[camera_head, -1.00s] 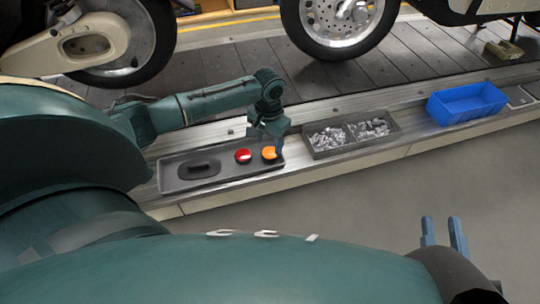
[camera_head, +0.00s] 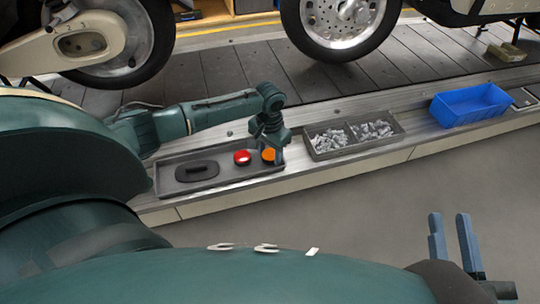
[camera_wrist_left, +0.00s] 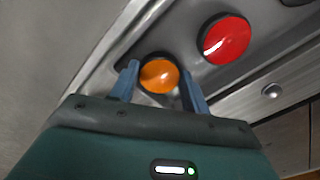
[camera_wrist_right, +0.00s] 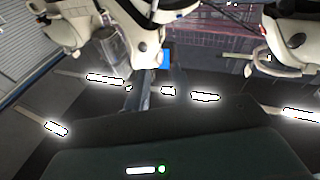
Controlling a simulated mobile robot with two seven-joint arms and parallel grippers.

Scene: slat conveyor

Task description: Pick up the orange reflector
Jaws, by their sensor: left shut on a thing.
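The orange reflector (camera_head: 267,155) is a round disc at the right end of the grey tray (camera_head: 225,178). My left gripper (camera_head: 273,155) is down at it, with a finger partly in front of it in the head view. In the left wrist view the orange reflector (camera_wrist_left: 159,75) sits between the two blue fingers of my left gripper (camera_wrist_left: 160,82), which is shut on it. A red reflector (camera_head: 242,158) lies just left of it in the tray, and also shows in the left wrist view (camera_wrist_left: 226,40). My right gripper (camera_head: 453,240) is open and empty, over the floor.
A black oval part (camera_head: 197,171) lies in the tray's left part. A two-part bin of small metal pieces (camera_head: 352,135) stands to the right, then an empty blue bin (camera_head: 467,104). Motorcycles stand on the slat conveyor (camera_head: 240,72) behind. The floor in front is clear.

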